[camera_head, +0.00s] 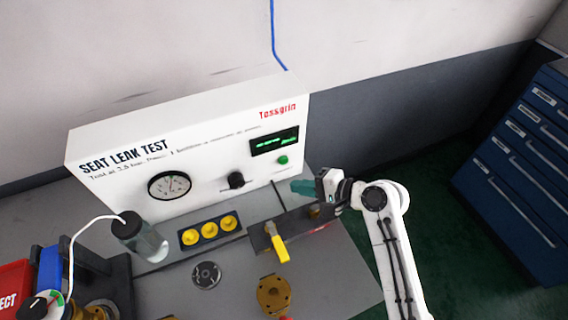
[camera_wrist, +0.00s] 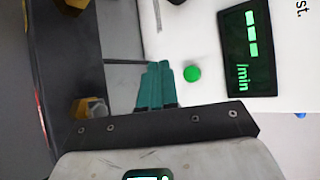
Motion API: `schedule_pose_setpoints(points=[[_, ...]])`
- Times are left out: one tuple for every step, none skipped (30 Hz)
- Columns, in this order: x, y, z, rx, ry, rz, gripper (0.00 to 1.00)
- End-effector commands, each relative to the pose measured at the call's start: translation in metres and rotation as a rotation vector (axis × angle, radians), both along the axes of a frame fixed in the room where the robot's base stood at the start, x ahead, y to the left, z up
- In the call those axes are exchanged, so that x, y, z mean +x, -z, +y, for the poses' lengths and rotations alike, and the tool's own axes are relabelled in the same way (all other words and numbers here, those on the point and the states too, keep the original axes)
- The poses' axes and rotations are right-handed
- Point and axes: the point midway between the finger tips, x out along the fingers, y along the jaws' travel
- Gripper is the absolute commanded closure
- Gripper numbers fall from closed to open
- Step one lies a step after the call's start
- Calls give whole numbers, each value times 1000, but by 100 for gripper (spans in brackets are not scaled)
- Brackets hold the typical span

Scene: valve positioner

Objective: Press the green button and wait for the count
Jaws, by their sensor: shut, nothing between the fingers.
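The green button (camera_head: 283,160) is on the white seat leak test panel (camera_head: 215,172), just below the dark display (camera_head: 273,141) with green characters. The button also shows in the wrist view (camera_wrist: 192,74), close beside the fingertips. My gripper (camera_head: 297,186) has teal fingers, shut and empty, pointing at the panel a little below the button. In the wrist view the fingers (camera_wrist: 158,80) lie side by side, and the button appears apart from them. The display (camera_wrist: 250,50) shows dashes and "/min" in the wrist view.
A round gauge (camera_head: 169,186) and a black knob (camera_head: 236,181) are on the panel. A fixture with a yellow lever (camera_head: 279,246) stands below my gripper. Several yellow caps (camera_head: 209,231) and a clear bottle (camera_head: 143,242) are to the left. A blue cabinet (camera_head: 520,160) stands right.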

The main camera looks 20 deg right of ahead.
Motion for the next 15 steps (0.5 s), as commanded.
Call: schedule_pose_setpoints(points=[[8,3,0,2,1,-2,100],[12,3,0,1,1,-2,100],[17,2,0,2,0,-2,100],[21,3,0,3,0,-2,100],[24,2,0,3,2,-1,100],[29,0,0,2,1,0,100],[31,0,0,1,2,0,100],[34,0,0,2,1,0,100],[38,0,0,1,0,1,100],[40,0,0,1,0,1,100],[42,0,0,1,0,1,100],[44,0,0,1,0,1,100],[45,0,0,1,0,1,100],[46,0,0,1,-1,1,100],[47,0,0,1,-1,1,100]])
